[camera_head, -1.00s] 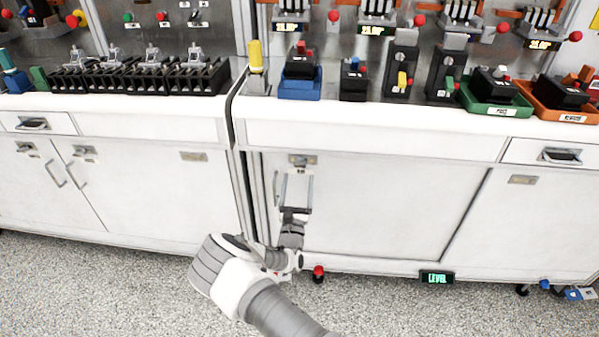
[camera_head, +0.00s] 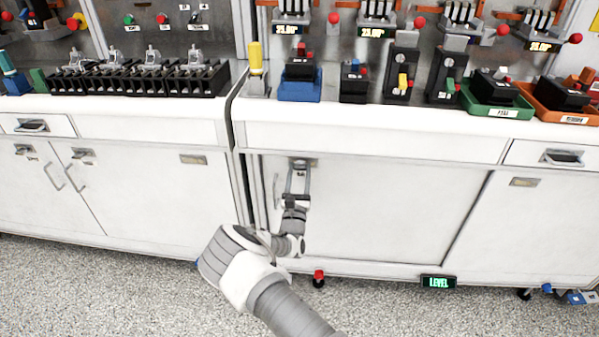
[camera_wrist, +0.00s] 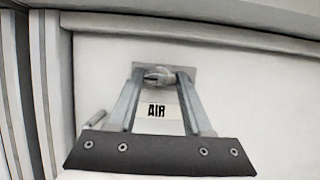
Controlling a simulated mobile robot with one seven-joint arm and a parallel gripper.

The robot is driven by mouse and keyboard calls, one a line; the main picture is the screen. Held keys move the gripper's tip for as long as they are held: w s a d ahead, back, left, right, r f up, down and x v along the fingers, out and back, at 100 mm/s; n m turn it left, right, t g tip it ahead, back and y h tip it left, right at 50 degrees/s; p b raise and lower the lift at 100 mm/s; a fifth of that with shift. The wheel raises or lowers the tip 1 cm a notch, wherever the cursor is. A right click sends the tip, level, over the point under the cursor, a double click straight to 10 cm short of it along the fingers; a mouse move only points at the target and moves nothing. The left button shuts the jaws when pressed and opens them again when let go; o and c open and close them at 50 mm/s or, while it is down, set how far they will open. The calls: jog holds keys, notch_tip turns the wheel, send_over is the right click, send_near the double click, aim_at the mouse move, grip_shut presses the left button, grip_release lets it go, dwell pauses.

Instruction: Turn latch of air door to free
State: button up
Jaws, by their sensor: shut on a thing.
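The air door (camera_head: 375,210) is the white panel below the right bench, and it looks closed. Its latch shows in the wrist view (camera_wrist: 157,77) as a small metal knob on a grey plate, above a label reading AIR. My gripper (camera_wrist: 158,76) has its two fingers on either side of the latch, shut on it. In the head view my gripper (camera_head: 300,166) reaches up to the latch plate near the door's top left. The fingers hide most of the latch there, and its exact turn angle is hard to tell.
A door handle (camera_head: 276,190) stands just left of my gripper. The bench edge (camera_head: 370,135) runs above the door. The floor before the door is clear.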

grip_shut()
jog(key=shift+m, duration=0.3)
jog(key=m+h, duration=0.1)
jog(key=m, duration=0.2)
jog(key=m+h+p, duration=0.1)
jog(key=m+h, duration=0.1)
jog(key=m, duration=0.1)
jog(key=shift+a+g, duration=0.15)
jog(key=shift+g, duration=0.15)
jog(key=m+g+h, duration=0.1)
jog(key=m, duration=0.2)
jog(key=m+g+h+p, duration=0.1)
jog(key=m, duration=0.3)
jog(key=m+g+h, duration=0.1)
jog(key=m, duration=0.3)
jog(key=shift+a+r+g+h, duration=0.15)
jog(key=shift+r+g+h, duration=0.05)
jog(key=shift+g+h, duration=0.2)
jog(key=shift+m+g+p, duration=0.4)
jog(key=shift+m+g, duration=0.4)
jog(key=shift+m, duration=1.6)
